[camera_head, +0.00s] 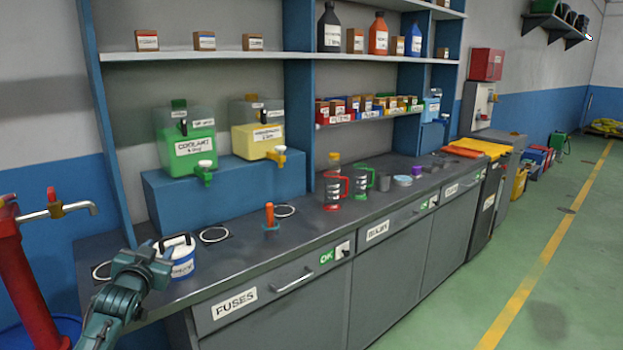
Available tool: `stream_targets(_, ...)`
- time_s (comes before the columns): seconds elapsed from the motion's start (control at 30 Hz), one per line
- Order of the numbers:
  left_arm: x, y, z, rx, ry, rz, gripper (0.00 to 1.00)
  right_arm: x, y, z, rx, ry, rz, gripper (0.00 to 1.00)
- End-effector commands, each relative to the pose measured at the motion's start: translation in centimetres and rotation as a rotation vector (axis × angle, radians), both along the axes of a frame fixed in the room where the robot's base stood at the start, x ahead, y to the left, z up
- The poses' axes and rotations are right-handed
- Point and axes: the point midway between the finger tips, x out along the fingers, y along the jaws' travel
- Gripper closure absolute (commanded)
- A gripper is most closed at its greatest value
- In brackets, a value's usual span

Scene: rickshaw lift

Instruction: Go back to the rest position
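My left gripper (150,262) is teal and comes in at the lower left, over the front left part of the workbench. It is in front of and overlaps the left side of a white and blue pot (183,262) with a dark handle. I cannot tell whether they touch, and the finger gap is hidden. My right gripper is not in view.
The grey workbench (340,222) runs away to the right, with drawers below. A green coolant tank (190,152) and a yellow tank (257,140) stand on a blue riser. A red post with a tap (25,255) stands at left. The green floor (480,270) is clear.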

Motion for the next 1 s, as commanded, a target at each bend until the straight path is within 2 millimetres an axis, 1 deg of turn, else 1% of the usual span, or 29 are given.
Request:
stream_targets(0.03, -1.2, -1.3, -2.8, -0.003, 0.036, -0.022, 0.64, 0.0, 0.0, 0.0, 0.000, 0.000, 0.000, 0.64)
stream_targets(0.17, -4.4, -3.9, -7.5, -0.013, 0.096, -0.064, 0.64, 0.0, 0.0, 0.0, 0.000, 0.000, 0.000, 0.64)
stream_targets(0.2, -5.6, -4.8, -9.1, -0.018, 0.118, -0.077, 0.64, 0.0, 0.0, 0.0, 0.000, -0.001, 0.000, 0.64)
stream_targets(0.27, -7.7, -6.3, -11.6, -0.030, 0.154, -0.100, 0.64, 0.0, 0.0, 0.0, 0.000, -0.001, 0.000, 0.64)
stream_targets(0.3, -9.3, -7.3, -13.3, -0.039, 0.180, -0.117, 0.64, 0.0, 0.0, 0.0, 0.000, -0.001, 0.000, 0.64)
stream_targets(0.37, -12.2, -9.0, -15.8, -0.058, 0.221, -0.142, 0.64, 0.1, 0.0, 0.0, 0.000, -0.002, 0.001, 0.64)
stream_targets(0.4, -14.3, -10.2, -17.5, -0.074, 0.252, -0.158, 0.64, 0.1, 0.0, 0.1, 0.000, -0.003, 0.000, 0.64)
stream_targets(0.47, -17.9, -12.0, -19.8, -0.101, 0.299, -0.183, 0.64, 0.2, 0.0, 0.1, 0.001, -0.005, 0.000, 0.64)
stream_targets(0.5, -20.4, -13.2, -21.1, -0.122, 0.331, -0.198, 0.64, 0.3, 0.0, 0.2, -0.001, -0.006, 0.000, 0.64)
stream_targets(0.53, -22.3, -14.1, -22.0, -0.137, 0.356, -0.208, 0.64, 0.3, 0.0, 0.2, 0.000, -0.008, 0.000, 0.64)
stream_targets(0.57, -24.2, -14.9, -22.8, -0.153, 0.378, -0.217, 0.64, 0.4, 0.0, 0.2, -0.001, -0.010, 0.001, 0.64)
stream_targets(0.6, -26.6, -15.8, -23.6, -0.176, 0.407, -0.227, 0.64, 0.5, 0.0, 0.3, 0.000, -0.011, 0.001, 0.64)
stream_targets(0.7, -31.9, -17.8, -24.8, -0.228, 0.471, -0.244, 0.64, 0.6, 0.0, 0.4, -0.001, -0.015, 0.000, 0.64)
stream_targets(0.8, -35.7, -19.1, -25.3, -0.268, 0.516, -0.250, 0.64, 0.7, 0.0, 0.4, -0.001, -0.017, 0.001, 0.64)
stream_targets(0.9, -37.9, -19.8, -25.3, -0.293, 0.542, -0.252, 0.64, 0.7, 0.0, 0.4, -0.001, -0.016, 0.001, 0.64)
stream_targets(1.0, -38.8, -20.1, -25.3, -0.304, 0.554, -0.252, 0.64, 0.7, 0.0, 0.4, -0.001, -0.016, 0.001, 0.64)
